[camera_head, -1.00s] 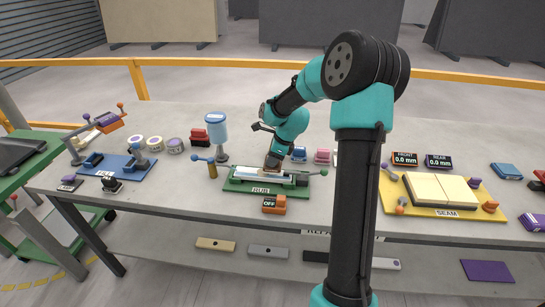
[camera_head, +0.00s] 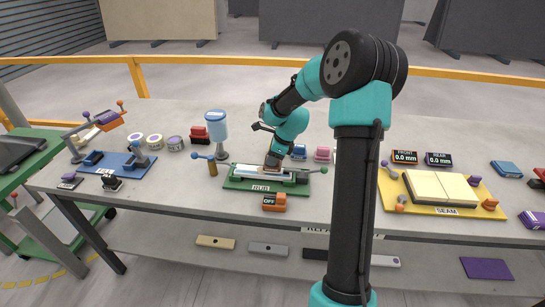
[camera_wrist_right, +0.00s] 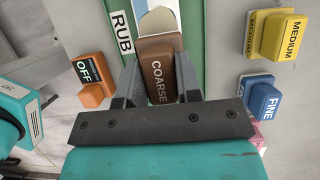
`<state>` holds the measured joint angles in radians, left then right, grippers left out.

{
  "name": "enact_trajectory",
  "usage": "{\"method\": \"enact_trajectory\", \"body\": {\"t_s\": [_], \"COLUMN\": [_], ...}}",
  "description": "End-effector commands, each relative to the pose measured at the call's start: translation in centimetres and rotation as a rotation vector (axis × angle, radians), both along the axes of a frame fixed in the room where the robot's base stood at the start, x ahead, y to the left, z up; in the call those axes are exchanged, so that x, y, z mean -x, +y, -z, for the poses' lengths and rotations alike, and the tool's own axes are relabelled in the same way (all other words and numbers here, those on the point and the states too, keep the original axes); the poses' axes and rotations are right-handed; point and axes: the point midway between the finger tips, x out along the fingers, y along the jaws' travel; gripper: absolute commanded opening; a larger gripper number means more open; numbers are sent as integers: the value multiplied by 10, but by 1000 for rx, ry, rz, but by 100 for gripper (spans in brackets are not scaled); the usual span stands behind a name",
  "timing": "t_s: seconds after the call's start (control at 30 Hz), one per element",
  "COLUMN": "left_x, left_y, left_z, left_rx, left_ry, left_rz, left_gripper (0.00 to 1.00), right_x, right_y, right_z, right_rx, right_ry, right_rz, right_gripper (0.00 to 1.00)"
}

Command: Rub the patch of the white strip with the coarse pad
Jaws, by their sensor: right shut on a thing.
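My right gripper (camera_wrist_right: 158,88) is shut on the brown coarse pad (camera_wrist_right: 158,68), whose label COARSE shows in the right wrist view. In the head view the gripper (camera_head: 273,163) is over the green RUB board (camera_head: 236,184), with the pad at the white strip (camera_head: 250,171). In the right wrist view the strip (camera_wrist_right: 160,22) runs out beyond the pad's far end. The pad hides part of the strip, and I cannot see the patch. Whether the pad presses on the strip is unclear. My left gripper is not in view.
An orange OFF block (camera_wrist_right: 92,82) sits by the board's near edge. Yellow MEDIUM (camera_wrist_right: 275,36) and blue FINE (camera_wrist_right: 260,102) pads lie to one side. A blue-topped dispenser (camera_head: 216,127) stands left behind the board; a yellow SEAM board (camera_head: 408,197) lies right.

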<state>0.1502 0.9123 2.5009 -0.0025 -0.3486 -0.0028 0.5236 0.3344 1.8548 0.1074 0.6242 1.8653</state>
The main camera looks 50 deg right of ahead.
Motion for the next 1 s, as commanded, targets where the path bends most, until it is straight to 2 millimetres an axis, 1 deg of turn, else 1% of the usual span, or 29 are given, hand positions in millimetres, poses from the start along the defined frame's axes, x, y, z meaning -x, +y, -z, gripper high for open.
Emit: {"method": "enact_trajectory", "body": {"t_s": [0.8,1.0], "left_x": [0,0], "left_y": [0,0], "left_z": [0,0], "left_rx": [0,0], "left_ry": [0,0], "left_rz": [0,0], "left_gripper": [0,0], "right_x": [0,-6], "right_y": [0,5], "right_z": [12,11], "right_rx": [0,1], "right_ry": [0,0], "right_rz": [-1,-2], "right_gripper": [13,13]}}
